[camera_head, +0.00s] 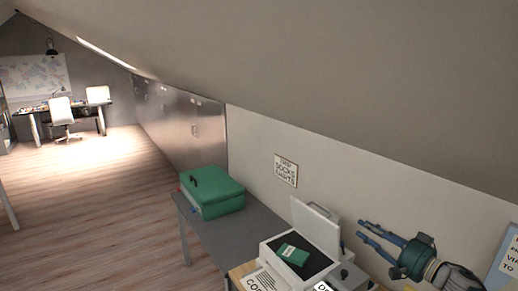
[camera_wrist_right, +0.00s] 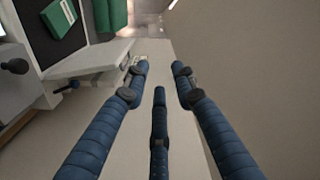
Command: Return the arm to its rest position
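My right gripper (camera_head: 362,230) is at the lower right in the head view, raised beside the sloping wall and to the right of the open machine. Its blue fingers point left and are spread, with nothing between them. The right wrist view also shows the spread fingers (camera_wrist_right: 160,72), empty, with the pale wall behind them. My left gripper is in neither view.
An open-lidded machine (camera_head: 265,246) holds a green booklet (camera_head: 293,255) on its dark bed. A green case (camera_head: 211,191) sits on a grey table (camera_head: 238,236). The sloped ceiling (camera_head: 330,70) is above the arm. Wooden floor at left is clear.

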